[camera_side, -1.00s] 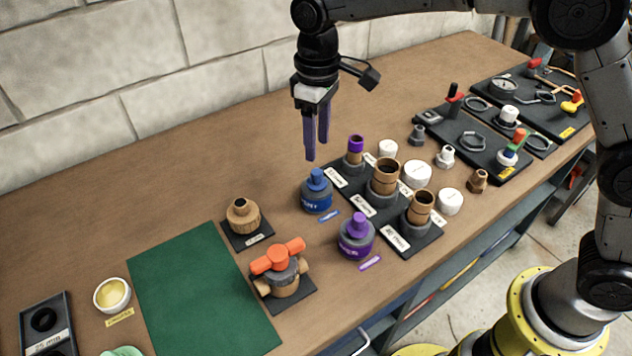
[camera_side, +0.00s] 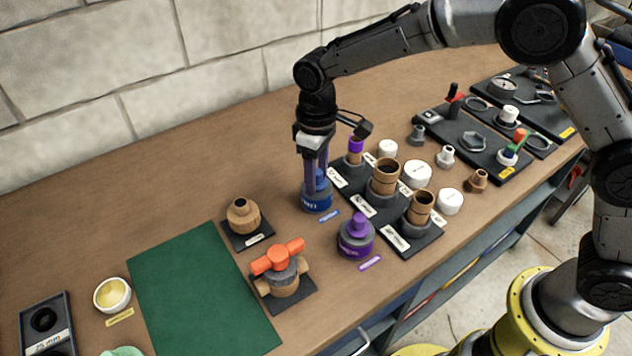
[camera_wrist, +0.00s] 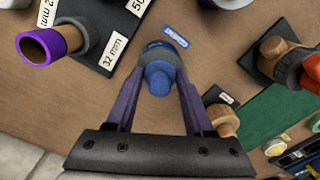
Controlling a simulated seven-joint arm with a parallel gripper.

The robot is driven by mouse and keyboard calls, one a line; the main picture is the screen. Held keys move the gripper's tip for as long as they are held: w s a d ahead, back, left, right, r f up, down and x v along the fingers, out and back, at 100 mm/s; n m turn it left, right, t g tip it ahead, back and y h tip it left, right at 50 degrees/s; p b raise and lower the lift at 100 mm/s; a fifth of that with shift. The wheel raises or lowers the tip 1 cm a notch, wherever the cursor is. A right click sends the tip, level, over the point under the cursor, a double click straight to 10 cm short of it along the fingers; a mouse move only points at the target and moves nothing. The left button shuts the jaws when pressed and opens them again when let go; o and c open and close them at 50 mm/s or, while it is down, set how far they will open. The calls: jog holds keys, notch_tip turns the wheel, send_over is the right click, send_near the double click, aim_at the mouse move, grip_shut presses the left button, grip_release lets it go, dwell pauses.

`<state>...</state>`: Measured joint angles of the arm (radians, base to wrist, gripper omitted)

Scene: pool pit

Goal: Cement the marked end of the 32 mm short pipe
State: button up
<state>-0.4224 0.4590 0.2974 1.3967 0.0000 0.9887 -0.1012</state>
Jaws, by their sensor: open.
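The blue cement can (camera_side: 317,198) stands upright on the bench, left of the pipe rack. My gripper (camera_side: 315,178) is open and points down, its fingers on either side of the can's blue cap. The purple can (camera_side: 356,237) stands in front of the blue can.
Wider brown pipes (camera_side: 385,177) stand in the rack close to the right. An orange-handled valve (camera_side: 280,270) and a brown fitting (camera_side: 243,217) sit at the left front. A green mat (camera_side: 200,295) is bare, and the bench behind the gripper is clear.

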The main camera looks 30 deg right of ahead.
jog(key=shift+c, duration=0.3)
jog(key=c, duration=0.5)
jog(key=shift+r, duration=3.75)
jog(key=shift+c, duration=0.2)
jog(key=shift+s+d+n, duration=0.25)
jog(key=shift+d+n, duration=0.05)
jog(key=shift+n, duration=0.1)
jog(key=d+r, duration=0.4)
jog(key=d, duration=0.8)
jog(key=shift+m, duration=0.4)
jog(key=shift+f, duration=2.1)
